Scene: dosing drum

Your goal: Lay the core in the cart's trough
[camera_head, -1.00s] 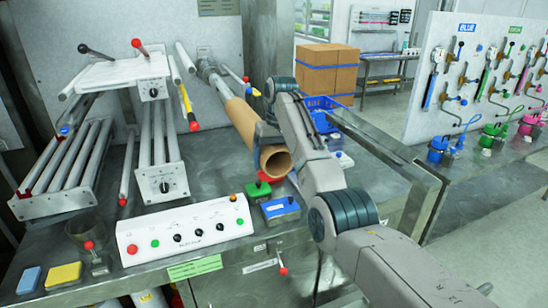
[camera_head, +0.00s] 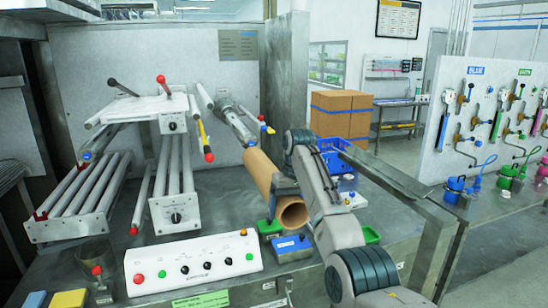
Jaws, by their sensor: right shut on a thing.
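The core, a brown cardboard tube (camera_head: 261,172), slants down toward me in the middle of the head view, its open near end facing me. Its far end lines up with a metal shaft (camera_head: 236,126); I cannot tell whether the shaft still reaches inside it. My right gripper (camera_head: 285,187) is shut on the core near its near end, coming from the right side. My left gripper is out of view. I cannot make out a cart or its trough with certainty.
A white control box (camera_head: 192,262) stands at the front of the steel bench. Green and blue button blocks (camera_head: 291,247) sit below the core. A roller rack (camera_head: 82,198) and a white roller frame (camera_head: 143,107) are at left. A blue crate (camera_head: 335,155) is behind my right arm.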

